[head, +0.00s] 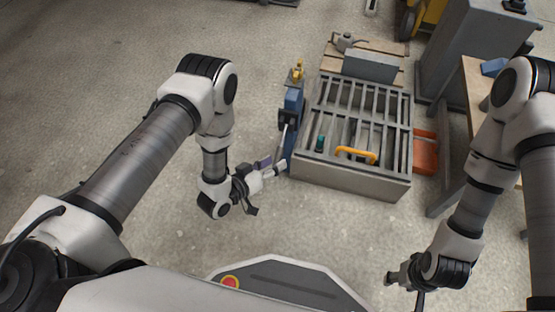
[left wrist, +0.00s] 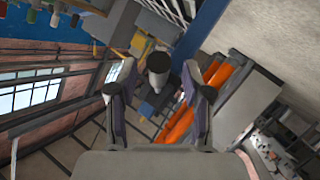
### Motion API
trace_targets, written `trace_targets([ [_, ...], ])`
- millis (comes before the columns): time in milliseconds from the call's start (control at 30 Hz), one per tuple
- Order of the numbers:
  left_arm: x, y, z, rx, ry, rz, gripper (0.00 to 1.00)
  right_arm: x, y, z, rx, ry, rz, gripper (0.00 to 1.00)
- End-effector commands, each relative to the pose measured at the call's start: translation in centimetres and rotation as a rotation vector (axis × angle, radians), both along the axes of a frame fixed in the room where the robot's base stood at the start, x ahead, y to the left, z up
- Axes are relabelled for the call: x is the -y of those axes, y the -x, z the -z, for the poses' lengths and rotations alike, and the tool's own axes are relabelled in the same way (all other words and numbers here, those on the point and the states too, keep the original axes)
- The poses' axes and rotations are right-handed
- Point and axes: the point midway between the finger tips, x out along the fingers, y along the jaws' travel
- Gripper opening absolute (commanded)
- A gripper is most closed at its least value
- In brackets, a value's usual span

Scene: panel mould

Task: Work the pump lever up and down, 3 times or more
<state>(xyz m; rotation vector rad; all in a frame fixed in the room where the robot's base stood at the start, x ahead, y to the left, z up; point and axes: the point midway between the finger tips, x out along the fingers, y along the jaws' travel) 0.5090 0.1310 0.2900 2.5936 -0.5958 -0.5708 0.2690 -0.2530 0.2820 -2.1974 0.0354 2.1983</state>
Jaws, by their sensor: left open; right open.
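The blue pump (head: 291,106) stands at the left side of the grey slotted mould. Its pale lever (head: 284,134) slants down from the pump towards my left gripper (head: 277,168). That gripper is open, with its fingers close to the lever's lower end. In the left wrist view, a round dark-and-light knob (left wrist: 158,66), apparently the lever's end, shows ahead between the two open fingers of the left gripper (left wrist: 158,95). I cannot tell whether they touch it. My right gripper (head: 396,277) is open and empty at the lower right, far from the pump.
The slotted mould (head: 349,181) holds a yellow handle (head: 356,154) and a small green item (head: 320,143). An orange bin (head: 425,152) stands to its right, beside a wooden-topped bench (head: 480,88). The floor left of the pump is clear.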

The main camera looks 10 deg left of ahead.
Motion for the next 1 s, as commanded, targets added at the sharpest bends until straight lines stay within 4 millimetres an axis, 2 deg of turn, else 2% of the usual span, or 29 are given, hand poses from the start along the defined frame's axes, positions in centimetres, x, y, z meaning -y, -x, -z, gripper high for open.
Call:
trace_targets([
  [200,-2.9,4.7,-1.5,-0.006,-0.001,-0.006,0.5,0.0,0.0,0.0,0.0,0.0,0.0,0.5],
  [400,-4.5,7.4,-2.6,-0.001,-0.001,-0.003,0.5,0.0,0.0,0.0,0.0,0.0,0.0,0.5],
  [1000,-4.6,7.8,-2.8,0.0,0.0,-0.001,0.5,0.0,0.0,0.0,0.0,0.0,0.0,0.5],
])
